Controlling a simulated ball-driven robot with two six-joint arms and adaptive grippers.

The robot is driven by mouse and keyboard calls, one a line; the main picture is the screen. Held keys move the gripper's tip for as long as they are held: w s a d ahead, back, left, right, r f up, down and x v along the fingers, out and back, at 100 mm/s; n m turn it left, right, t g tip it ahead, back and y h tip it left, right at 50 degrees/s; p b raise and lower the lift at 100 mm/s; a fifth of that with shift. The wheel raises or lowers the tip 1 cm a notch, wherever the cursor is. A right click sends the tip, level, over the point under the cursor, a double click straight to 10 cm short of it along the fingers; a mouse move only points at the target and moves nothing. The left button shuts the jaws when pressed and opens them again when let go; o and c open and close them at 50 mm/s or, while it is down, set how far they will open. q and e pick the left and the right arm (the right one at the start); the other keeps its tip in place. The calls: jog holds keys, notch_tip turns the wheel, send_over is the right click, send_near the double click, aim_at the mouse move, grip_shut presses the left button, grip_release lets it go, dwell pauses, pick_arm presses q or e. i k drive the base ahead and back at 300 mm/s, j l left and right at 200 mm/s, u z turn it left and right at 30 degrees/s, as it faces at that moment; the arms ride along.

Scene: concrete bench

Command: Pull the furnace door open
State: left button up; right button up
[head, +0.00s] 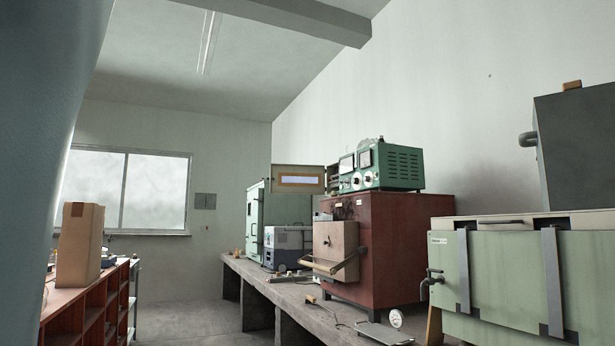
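A red-brown furnace (390,245) stands on the concrete bench, right of the middle in the head view. A tan block-like door (336,243) with a bar handle (322,266) sits at its front and appears shut. A pale green box (505,275) with grey straps and a dark side handle stands nearer, at the right; it may be another furnace. Neither of my grippers shows in this view.
The concrete bench (285,290) carries a grey-blue instrument (286,247), a green cabinet (252,222) and small tools. A green meter unit (385,166) sits on the furnace. A wooden shelf (90,310) with a carton (81,245) stands left. The floor between is clear.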

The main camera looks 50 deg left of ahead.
aim_at(343, 236)
jog(key=u, duration=1.35)
jog(key=i+j, duration=0.2)
jog(key=i, duration=0.3)
jog(key=i+j, duration=0.25)
jog(key=i, duration=0.25)
jog(key=i+j+z, duration=0.1)
jog(key=i, duration=0.4)
jog(key=i+j, duration=0.35)
jog(key=i, duration=0.15)
jog(key=i+j, duration=0.25)
jog(key=i, duration=0.25)
jog(key=i+j+z, duration=0.1)
jog(key=i+j, duration=0.15)
jog(key=i, duration=0.25)
jog(key=i+j, duration=0.3)
jog(key=i, duration=0.2)
